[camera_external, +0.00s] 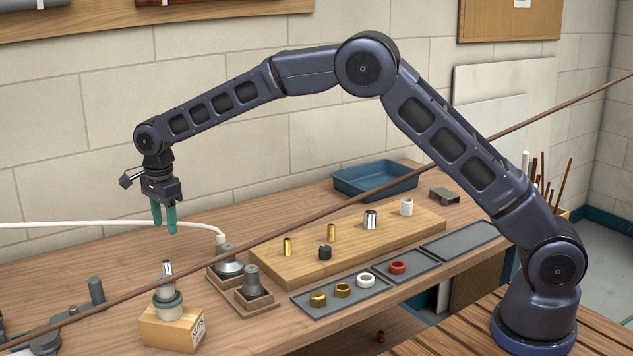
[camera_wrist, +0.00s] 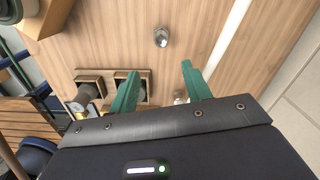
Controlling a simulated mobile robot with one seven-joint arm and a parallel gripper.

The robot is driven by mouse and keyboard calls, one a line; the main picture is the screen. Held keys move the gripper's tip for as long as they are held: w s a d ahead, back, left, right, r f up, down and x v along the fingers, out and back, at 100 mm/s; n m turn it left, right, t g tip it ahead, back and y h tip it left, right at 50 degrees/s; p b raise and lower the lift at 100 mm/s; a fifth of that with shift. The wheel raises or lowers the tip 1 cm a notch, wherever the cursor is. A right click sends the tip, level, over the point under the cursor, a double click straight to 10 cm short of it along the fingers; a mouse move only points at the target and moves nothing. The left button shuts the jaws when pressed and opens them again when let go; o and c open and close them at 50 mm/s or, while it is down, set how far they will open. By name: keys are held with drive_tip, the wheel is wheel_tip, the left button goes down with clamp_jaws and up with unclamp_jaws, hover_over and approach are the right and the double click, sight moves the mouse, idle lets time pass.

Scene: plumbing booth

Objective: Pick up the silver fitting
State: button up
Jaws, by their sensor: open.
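A small silver fitting (camera_wrist: 161,36) stands on the bare tabletop in the wrist view, ahead of my fingertips and roughly centred between them. In the external view a silver piece (camera_external: 167,267), apparently the same one, shows just above the green-ringed part on the NUTS box, its lower end hidden. Another silver cylinder (camera_external: 370,219) stands on the wooden board. My gripper (camera_external: 164,229) is open, with green fingers pointing down, empty and raised above the table. It also shows in the wrist view (camera_wrist: 160,68), apart from the fitting.
The NUTS box (camera_external: 172,331) is close by. A white hose (camera_external: 110,225) runs behind my gripper. Wooden holders (camera_external: 257,306) with grey parts stand to the right, before the board (camera_external: 285,274) of small fittings. A blue tray (camera_external: 375,188) is at the back.

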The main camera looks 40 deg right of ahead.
sight(165, 262)
drive_tip(key=shift+s+a+f, duration=0.15)
drive_tip(key=shift+a+f, duration=0.75)
drive_tip(key=shift+f, duration=0.2)
wheel_tip(165, 262, down, 5)
drive_tip(key=shift+r, duration=0.1)
drive_tip(key=shift+w+d+f, duration=0.15)
drive_tip(key=shift+f, duration=1.25)
drive_tip(key=shift+w+d+f, duration=0.1)
drive_tip(key=shift+w+f, duration=0.05)
drive_tip(key=shift+f, duration=1.2)
clamp_jaws()
drive_tip(key=shift+r, duration=0.15)
